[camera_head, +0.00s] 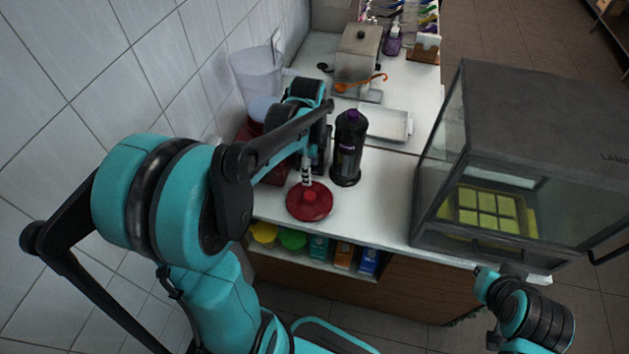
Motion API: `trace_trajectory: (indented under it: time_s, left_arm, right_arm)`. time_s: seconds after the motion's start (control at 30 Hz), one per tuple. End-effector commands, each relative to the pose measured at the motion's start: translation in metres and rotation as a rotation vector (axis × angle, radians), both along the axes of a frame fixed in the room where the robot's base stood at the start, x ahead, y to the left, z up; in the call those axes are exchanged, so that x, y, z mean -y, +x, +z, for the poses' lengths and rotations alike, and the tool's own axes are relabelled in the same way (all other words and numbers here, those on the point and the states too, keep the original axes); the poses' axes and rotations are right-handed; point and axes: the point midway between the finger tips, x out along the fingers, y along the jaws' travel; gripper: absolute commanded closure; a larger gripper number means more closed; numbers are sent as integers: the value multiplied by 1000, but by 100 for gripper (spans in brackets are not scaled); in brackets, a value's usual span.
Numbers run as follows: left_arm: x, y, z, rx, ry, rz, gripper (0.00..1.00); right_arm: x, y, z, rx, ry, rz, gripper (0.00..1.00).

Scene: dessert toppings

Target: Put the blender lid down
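The blender lid (309,207) is a round dark red disc with a raised knob in its middle. It appears flat at the front of the white counter, left of centre; I cannot tell if it rests fully on the surface. My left gripper (307,180) points down directly over the knob, at or just above it. The fingers look narrow from this angle, and I cannot tell whether they grip the knob. A dark red appliance (272,172), possibly the blender, stands behind my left arm and is mostly hidden. My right arm shows at the lower right, without a clear gripper.
A dark bottle (348,150) with a purple cap stands close behind the lid, to the right. A white tray (385,124) lies farther back. A glass case (520,150) fills the counter's right side. The counter (383,205) is clear between bottle and case.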

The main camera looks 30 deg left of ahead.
Motion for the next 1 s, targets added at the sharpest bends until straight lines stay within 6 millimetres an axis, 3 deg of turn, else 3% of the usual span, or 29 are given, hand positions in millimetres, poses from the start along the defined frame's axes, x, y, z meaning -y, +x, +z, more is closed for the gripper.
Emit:
trace_trajectory:
  time_s: [0.17,0.3,0.6,0.77,1.0]
  left_arm:
    - [30,-26,28,134,-3,272,48]
    - [57,-54,48,286,-68,587,48]
    - [95,-100,55,488,-332,1115,48]
    - [101,-107,54,513,-408,1221,48]
    - [102,-107,54,516,-418,1236,48]
  right_arm:
    - [0,0,0,0,0,0,100]
    - [0,0,0,0,0,0,100]
    - [0,0,0,0,0,0,100]
    - [0,0,0,0,0,0,100]
    - [0,0,0,0,0,0,100]
